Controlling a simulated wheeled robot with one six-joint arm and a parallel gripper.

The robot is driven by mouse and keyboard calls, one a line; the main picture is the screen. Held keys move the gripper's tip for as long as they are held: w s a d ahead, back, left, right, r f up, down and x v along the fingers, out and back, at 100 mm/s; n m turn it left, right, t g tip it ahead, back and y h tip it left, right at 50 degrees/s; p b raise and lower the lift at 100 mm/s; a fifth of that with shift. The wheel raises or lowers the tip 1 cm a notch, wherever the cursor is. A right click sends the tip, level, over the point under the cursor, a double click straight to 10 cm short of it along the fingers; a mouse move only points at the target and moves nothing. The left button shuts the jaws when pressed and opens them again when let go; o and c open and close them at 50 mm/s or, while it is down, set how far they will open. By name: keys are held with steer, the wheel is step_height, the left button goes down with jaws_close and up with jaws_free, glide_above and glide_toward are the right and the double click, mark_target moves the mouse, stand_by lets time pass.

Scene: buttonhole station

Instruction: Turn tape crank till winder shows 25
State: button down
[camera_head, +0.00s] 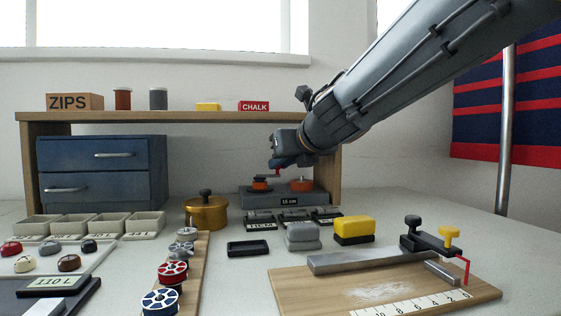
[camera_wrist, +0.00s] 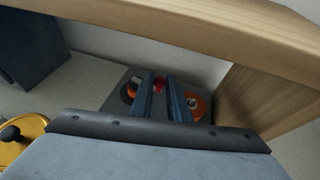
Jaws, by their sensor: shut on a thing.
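The tape winder (camera_head: 270,200) is a grey box at the back of the bench, under the wooden shelf. Its small front display (camera_head: 289,201) seems to read 15 cm, though the digits are tiny. An orange reel (camera_head: 302,185) sits on its right and another orange reel with a dark top (camera_head: 260,185) on its left. My gripper (camera_head: 278,168) reaches down from the right over the winder and is shut on the red crank handle (camera_head: 278,173). In the wrist view the red handle (camera_wrist: 159,84) shows between my two dark fingers; the crank's lower part is mostly hidden.
The shelf (camera_head: 180,118) passes close above my gripper, with its side panel (camera_head: 328,180) to the right. Blue drawers (camera_head: 100,170) are at left.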

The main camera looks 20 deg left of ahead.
steer(key=shift+s+a+r+p, duration=0.1)
steer(key=shift+s+r+p, duration=0.1)
steer(key=shift+p, duration=0.4)
